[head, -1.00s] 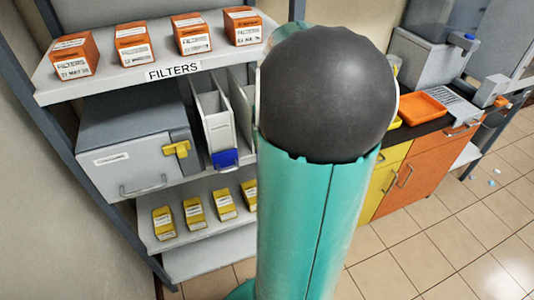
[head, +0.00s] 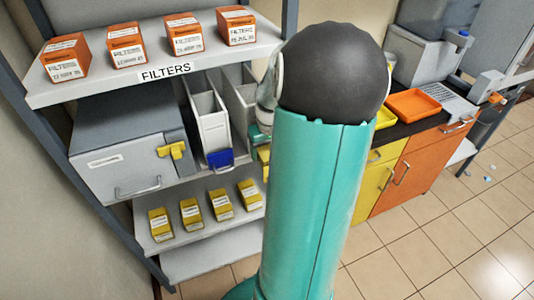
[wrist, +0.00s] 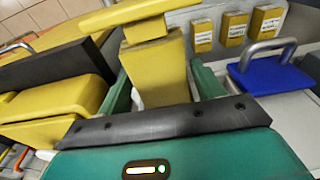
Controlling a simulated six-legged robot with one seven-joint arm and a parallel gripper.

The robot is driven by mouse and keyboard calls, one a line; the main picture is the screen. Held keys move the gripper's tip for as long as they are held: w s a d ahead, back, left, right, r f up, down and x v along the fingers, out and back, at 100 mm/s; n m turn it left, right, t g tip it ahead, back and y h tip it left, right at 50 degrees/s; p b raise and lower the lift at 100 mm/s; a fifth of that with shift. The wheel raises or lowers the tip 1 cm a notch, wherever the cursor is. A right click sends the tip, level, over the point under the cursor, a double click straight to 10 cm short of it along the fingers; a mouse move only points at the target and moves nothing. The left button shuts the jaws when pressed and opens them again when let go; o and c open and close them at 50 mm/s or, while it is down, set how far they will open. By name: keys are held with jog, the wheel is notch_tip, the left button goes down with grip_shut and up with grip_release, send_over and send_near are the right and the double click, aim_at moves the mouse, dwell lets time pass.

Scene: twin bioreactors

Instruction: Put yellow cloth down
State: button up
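I cannot make out a yellow cloth for certain in either view. My gripper (wrist: 160,92) has two teal fingers set apart, with a T-shaped yellow piece (wrist: 155,65) between them in the wrist view. A pale patch shows beside the left finger. Whether the fingers press on the yellow piece is unclear. In the head view, my gripper (head: 260,137) is at the shelf, right of the blue-fronted bin (head: 221,159). A yellow piece (head: 263,160) shows just below it, partly hidden by my arm.
The grey box with a yellow latch (head: 125,150) stands left of the bins. Orange filter boxes (head: 183,36) line the shelf above, yellow boxes (head: 190,213) the shelf below. An orange tray (head: 414,104) is on the counter at right. Open tiled floor (head: 430,235) lies at lower right.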

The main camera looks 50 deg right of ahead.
jog(key=c, duration=0.7)
jog(key=shift+o, duration=0.2)
jog(key=shift+r, duration=0.8)
jog(key=s+a+r, duration=0.9)
jog(key=a+r, duration=0.1)
jog(key=r, duration=0.1)
jog(key=shift+s+a+r, duration=0.15)
jog(key=shift+a+r, duration=0.05)
jog(key=shift+a, duration=0.05)
